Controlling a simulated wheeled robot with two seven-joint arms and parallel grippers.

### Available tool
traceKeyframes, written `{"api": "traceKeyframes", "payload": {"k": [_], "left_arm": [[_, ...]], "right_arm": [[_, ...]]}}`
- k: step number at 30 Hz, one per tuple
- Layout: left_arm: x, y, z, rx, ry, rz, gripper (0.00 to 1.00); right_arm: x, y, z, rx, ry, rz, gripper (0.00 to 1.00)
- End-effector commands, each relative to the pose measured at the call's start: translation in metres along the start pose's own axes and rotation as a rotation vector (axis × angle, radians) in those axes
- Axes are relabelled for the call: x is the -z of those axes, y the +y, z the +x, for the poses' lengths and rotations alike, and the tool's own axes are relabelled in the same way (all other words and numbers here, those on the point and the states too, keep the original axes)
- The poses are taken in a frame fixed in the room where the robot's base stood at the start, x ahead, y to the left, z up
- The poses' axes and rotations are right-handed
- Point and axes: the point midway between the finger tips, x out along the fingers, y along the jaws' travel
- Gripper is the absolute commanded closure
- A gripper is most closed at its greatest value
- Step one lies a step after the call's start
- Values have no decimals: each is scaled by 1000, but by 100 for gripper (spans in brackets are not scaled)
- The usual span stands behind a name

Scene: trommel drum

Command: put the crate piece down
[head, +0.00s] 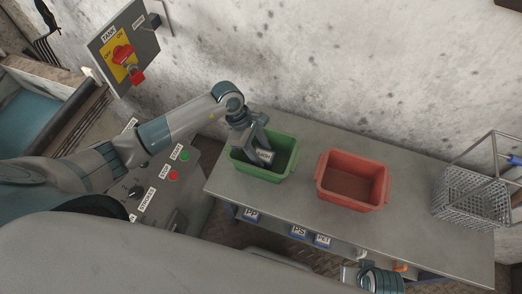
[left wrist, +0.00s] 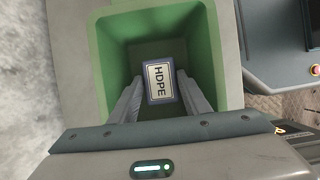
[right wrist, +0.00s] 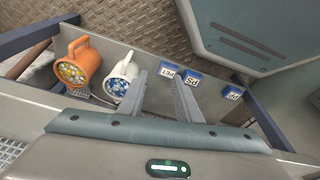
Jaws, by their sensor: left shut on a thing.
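A blue-edged piece labelled HDPE (head: 265,155) is inside the green crate (head: 262,175); it also shows in the left wrist view (left wrist: 161,82). My left gripper (head: 262,150) reaches down into the crate, its fingers shut on the sides of this piece. In the left wrist view the green walls (left wrist: 205,50) surround the fingers and the piece. I cannot tell whether the piece touches the crate's floor. My right gripper (right wrist: 160,90) is open and empty, above the lower shelf at the table's front.
An empty red crate (head: 350,203) stands right of the green one, and a wire basket (head: 468,198) at the far right. Blue labelled blocks PP, PS (head: 299,232) and PET lie below the front edge, near a white jug (right wrist: 122,72) and an orange jug (right wrist: 82,62).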

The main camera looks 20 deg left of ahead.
Motion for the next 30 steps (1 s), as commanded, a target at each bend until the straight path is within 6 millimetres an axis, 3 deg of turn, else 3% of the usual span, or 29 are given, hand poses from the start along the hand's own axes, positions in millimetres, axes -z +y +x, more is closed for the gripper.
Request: {"api": "traceKeyframes", "payload": {"k": [11, 12, 14, 30], "left_arm": [[1, 0, 2, -1, 0, 0, 79], [1, 0, 2, 0, 0, 0, 50], [1, 0, 2, 0, 0, 0, 38], [-1, 0, -1, 0, 0, 0, 38]], "right_arm": [[5, 0, -11, -1, 12, 0, 69], [6, 0, -11, -1, 14, 0, 69], [7, 0, -11, -1, 15, 0, 69], [5, 1, -4, -1, 10, 0, 69]]}}
